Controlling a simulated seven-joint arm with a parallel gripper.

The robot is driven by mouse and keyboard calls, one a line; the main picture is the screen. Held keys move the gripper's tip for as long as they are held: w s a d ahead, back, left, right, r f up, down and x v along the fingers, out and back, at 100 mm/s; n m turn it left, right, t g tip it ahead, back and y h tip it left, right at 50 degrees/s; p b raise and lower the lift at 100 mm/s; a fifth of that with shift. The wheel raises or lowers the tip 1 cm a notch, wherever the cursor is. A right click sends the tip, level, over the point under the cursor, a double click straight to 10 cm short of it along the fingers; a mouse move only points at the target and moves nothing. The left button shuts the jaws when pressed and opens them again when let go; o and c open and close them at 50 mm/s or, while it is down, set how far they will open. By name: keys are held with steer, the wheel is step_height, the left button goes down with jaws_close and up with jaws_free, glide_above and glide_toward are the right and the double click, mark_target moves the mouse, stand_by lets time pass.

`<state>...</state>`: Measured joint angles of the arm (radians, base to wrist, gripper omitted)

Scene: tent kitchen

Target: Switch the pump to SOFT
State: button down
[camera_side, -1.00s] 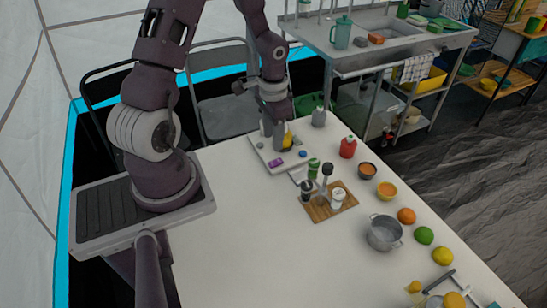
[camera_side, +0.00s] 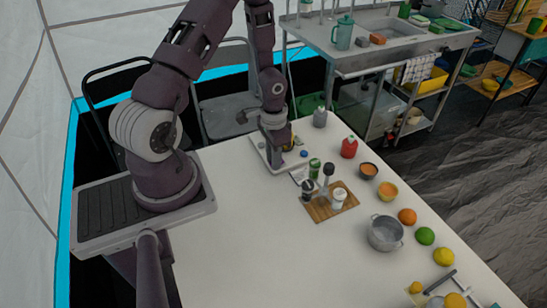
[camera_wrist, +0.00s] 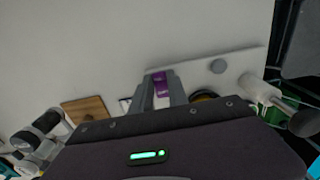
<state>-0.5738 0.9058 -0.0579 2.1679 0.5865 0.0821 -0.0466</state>
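The pump panel is a pale board (camera_side: 258,148) on the far end of the table. My gripper (camera_side: 279,145) is down over the board in the side view and hides the switch there. In the wrist view my two fingers (camera_wrist: 161,90) stand apart, one on each side of the purple switch. I cannot tell whether they touch it. No SOFT lettering is readable. A blue knob (camera_side: 303,154) shows on the board in the side view.
A wooden board (camera_side: 318,212) with shakers, small bowls, a pot (camera_side: 385,233) and fruit fill the table's right side. The table's left and middle are clear.

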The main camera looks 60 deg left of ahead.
mark_target(283, 161)
steer(key=shift+w+g, duration=0.35)
steer(key=shift+g, duration=0.65)
steer(key=shift+w+r+g, duration=0.1)
steer(key=shift+r+g, duration=0.05)
steer(key=shift+g, duration=0.75)
steer(key=c, duration=1.3)
jaws_free()
steer(key=v, duration=0.7)
steer(key=shift+r, duration=0.1)
